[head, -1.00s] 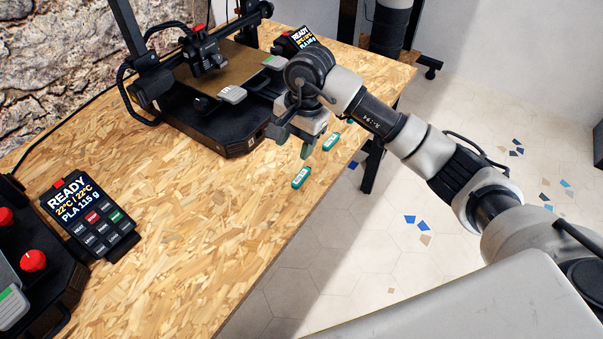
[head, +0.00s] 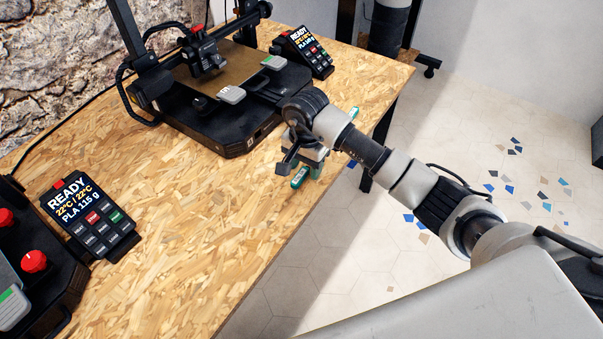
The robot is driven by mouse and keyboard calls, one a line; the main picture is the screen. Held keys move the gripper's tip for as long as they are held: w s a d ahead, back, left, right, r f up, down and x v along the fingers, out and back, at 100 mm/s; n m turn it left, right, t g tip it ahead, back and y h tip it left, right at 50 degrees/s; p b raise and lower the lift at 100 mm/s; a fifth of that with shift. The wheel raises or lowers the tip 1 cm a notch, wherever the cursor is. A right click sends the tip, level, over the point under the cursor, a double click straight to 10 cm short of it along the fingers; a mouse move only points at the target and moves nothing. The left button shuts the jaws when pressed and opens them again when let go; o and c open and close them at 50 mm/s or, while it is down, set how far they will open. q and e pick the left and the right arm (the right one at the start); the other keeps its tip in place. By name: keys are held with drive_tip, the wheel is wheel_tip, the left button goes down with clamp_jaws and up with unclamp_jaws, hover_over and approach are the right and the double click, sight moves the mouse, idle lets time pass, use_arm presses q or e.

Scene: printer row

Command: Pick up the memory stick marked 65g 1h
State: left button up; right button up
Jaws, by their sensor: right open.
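A small green memory stick (head: 299,178) lies on the wooden table near its right edge; its marking is too small to read. My right gripper (head: 302,170) is open, low over this stick, and covers part of it. I cannot tell whether the fingers touch it. Another green stick (head: 353,112) shows partly, farther back behind my right arm. The middle stick of the row is hidden by my gripper and wrist. My left gripper is not in view.
A black 3D printer (head: 230,125) stands behind my gripper, with a display (head: 304,50) at its right. Another display (head: 90,215) reading READY, PLA 115 g, and part of a second printer (head: 35,262) are at left. The table (head: 190,230) is clear in front.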

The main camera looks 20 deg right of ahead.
drive_tip(key=shift+f, duration=0.2)
clamp_jaws()
drive_tip(key=shift+r, duration=0.15)
